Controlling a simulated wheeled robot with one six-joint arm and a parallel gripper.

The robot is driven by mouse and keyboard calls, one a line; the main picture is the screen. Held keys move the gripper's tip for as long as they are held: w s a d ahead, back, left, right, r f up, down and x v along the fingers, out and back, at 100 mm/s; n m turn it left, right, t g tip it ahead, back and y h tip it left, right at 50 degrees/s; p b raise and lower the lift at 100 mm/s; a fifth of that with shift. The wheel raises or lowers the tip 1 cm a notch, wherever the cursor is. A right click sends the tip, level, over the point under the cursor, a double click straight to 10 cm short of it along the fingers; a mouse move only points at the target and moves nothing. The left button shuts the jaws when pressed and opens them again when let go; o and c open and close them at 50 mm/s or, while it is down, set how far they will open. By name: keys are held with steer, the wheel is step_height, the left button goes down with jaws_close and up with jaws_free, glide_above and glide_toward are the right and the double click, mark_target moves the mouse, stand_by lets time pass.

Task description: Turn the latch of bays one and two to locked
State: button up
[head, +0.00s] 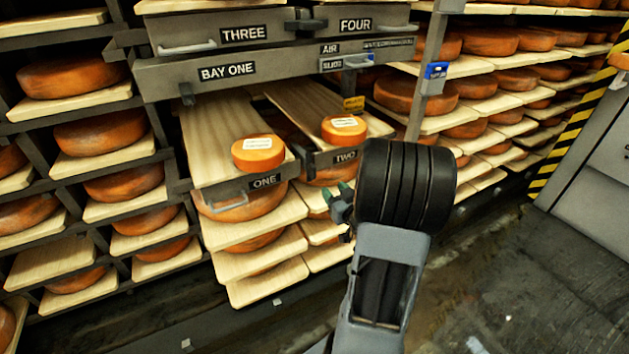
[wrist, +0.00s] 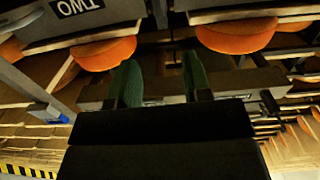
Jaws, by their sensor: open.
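The bay one board (head: 205,125) carries a black label ONE (head: 264,181) and a pale handle (head: 228,203) at its front. The bay two board (head: 300,105) carries a label TWO (head: 345,156). A small orange cheese with a white tag stands on each board. I cannot make out the latches of these bays or how they are turned. My gripper (head: 340,203) is open and empty, in front of and below the two labels. In the wrist view its green fingers (wrist: 161,84) stand apart, with label TWO (wrist: 79,6) upside down at upper left.
Above, a grey panel labelled BAY ONE (head: 227,71) spans the rack, with drawers THREE (head: 243,34) and FOUR (head: 356,25) over it. A grey post (head: 428,75) with a blue box stands right of bay two. Cheese shelves flank both sides; the floor at right is open.

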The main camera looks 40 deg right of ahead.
mark_target(314, 169)
steer(key=w, duration=0.4)
steer(key=w+d+b, duration=0.1)
steer(key=w, duration=0.3)
steer(key=w+d+b, duration=0.1)
steer(key=w, duration=0.4)
steer(key=shift+w+f, duration=0.1)
steer(key=shift+f, duration=0.15)
steer(key=shift+c, duration=0.2)
jaws_close()
